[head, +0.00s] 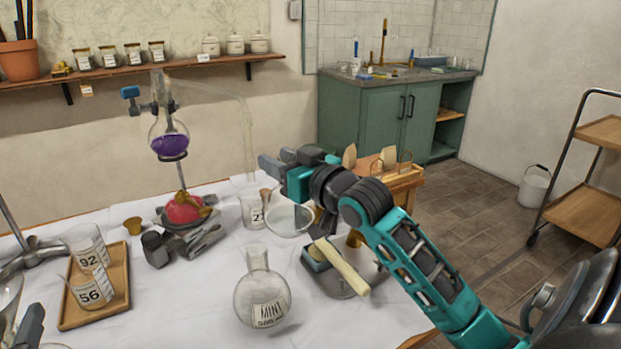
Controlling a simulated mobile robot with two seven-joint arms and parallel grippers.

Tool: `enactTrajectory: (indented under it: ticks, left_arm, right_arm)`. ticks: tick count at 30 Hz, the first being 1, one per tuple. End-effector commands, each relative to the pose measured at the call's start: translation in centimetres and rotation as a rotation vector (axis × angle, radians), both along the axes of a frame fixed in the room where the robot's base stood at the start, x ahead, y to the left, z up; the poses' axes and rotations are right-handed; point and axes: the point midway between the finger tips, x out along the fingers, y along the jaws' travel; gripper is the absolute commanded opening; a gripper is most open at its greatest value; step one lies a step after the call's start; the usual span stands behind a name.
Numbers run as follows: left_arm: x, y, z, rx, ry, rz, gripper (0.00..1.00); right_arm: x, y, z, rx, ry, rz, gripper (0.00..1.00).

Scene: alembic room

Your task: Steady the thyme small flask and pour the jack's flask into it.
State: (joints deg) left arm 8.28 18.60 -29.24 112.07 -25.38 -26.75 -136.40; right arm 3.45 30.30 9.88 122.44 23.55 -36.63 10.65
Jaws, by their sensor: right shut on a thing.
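My right gripper (280,164) is shut, with a clear round flask (289,221) just below it. The flask's neck and the grip are hidden, so I take it as the held thing. A clear round-bottomed flask (258,295) with a narrow neck stands upright in the front middle of the table; its label reads MINT. I see no label reading thyme. A dark grey bar (30,326) at the lower left edge may be part of my left gripper; its jaws are not clear.
A flask of purple liquid (168,140) hangs in a stand over a red round thing (187,208). Beakers stand on a wooden tray (120,296) at left. Another beaker (253,207) is behind the round flask. A grey base (342,284) with a pale stick is at right.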

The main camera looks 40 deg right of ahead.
Motion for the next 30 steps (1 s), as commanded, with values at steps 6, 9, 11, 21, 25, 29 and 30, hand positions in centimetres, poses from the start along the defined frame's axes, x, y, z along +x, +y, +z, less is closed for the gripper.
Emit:
enactTrajectory:
  ticks: [6, 9, 11, 21, 25, 29, 30]
  left_arm:
    - [0.0, 0.0, 0.0, 0.000, 0.001, 0.000, 0.06]
    - [0.0, 0.0, 0.0, 0.000, 0.001, 0.000, 0.06]
    - [0.0, 0.0, 0.0, 0.000, 0.001, 0.000, 0.06]
    - [0.0, 0.0, 0.0, 0.000, 0.001, 0.000, 0.06]
    - [0.0, 0.0, 0.0, 0.000, 0.001, 0.000, 0.06]
    - [0.0, 0.0, 0.0, 0.000, 0.001, 0.000, 0.06]
    - [0.0, 0.0, 0.0, 0.000, 0.001, 0.000, 0.06]
  right_arm:
    - [2.5, 2.2, 2.1, 0.003, -0.007, 0.039, 0.00]
    - [3.6, 3.8, 2.5, 0.004, -0.007, 0.066, 0.00]
    - [4.4, 5.3, 2.5, 0.006, -0.005, 0.091, 0.00]
    - [8.2, 16.9, 2.1, 0.006, -0.006, 0.294, 0.00]
    - [8.9, 23.0, 2.6, 0.005, -0.006, 0.404, 0.00]
    - [8.9, 28.8, 3.3, 0.004, -0.006, 0.512, 0.00]
    - [8.8, 30.4, 3.4, 0.004, -0.006, 0.541, 0.00]
